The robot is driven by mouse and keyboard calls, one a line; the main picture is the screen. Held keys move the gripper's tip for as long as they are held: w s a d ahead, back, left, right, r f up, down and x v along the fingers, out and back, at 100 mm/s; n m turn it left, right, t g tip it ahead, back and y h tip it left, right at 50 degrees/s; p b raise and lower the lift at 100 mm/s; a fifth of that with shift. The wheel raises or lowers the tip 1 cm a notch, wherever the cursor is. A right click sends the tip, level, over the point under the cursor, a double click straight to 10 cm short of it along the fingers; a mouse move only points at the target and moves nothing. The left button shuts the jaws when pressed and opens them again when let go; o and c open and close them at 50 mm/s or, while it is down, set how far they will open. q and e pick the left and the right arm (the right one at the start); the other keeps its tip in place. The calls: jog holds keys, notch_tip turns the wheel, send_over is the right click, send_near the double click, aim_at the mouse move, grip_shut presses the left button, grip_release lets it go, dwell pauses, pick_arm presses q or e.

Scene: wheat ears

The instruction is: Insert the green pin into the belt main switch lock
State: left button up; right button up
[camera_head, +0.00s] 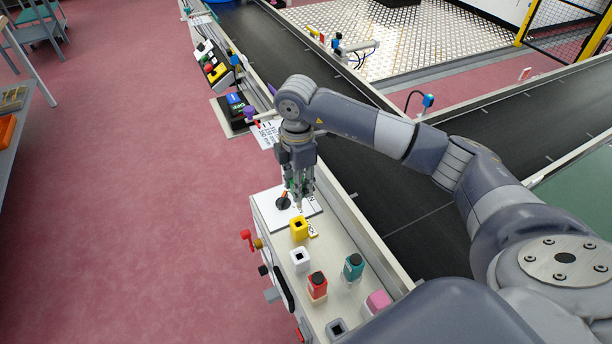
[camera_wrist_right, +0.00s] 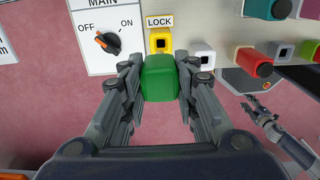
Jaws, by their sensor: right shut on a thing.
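The yellow lock socket (camera_wrist_right: 160,41), with a dark square hole, sits just beyond the pin under the LOCK label (camera_wrist_right: 159,21). The pin appears apart from the socket. The head view shows the yellow socket (camera_head: 299,230) just below the fingertips, while the fingers mostly hide the pin. The main switch (camera_wrist_right: 107,41) has a black and orange knob turned diagonally. My left gripper (camera_wrist_right: 251,103) shows small, open and empty.
A white socket (camera_head: 300,260), a red block (camera_head: 317,284), a teal block (camera_head: 353,265) and a pink block (camera_head: 377,301) stand along the panel. A dark conveyor belt (camera_head: 400,220) runs to the right. Open pink floor (camera_head: 130,220) lies to the left.

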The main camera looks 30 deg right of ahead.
jog(key=shift+a+r, duration=0.15)
jog(key=shift+a, duration=0.2)
jog(key=shift+d, duration=0.1)
jog(key=shift+f, duration=0.3)
jog(key=shift+f+b, duration=0.8)
jog(key=shift+f, duration=0.15)
notch_tip(320, 180, down, 2)
jog(key=shift+f+b, duration=0.25)
jog(key=shift+b, duration=0.55)
jog(key=shift+f+b, duration=0.3)
jog(key=shift+f, duration=0.2)
pick_arm(q)
jog(key=a+f, duration=0.1)
jog(key=f, duration=0.1)
jog(key=a+f, duration=0.1)
jog(key=a, duration=0.1)
jog(key=shift+f, duration=0.4)
jog(key=shift+s+r, duration=0.1)
jog(key=shift+d+r, duration=0.1)
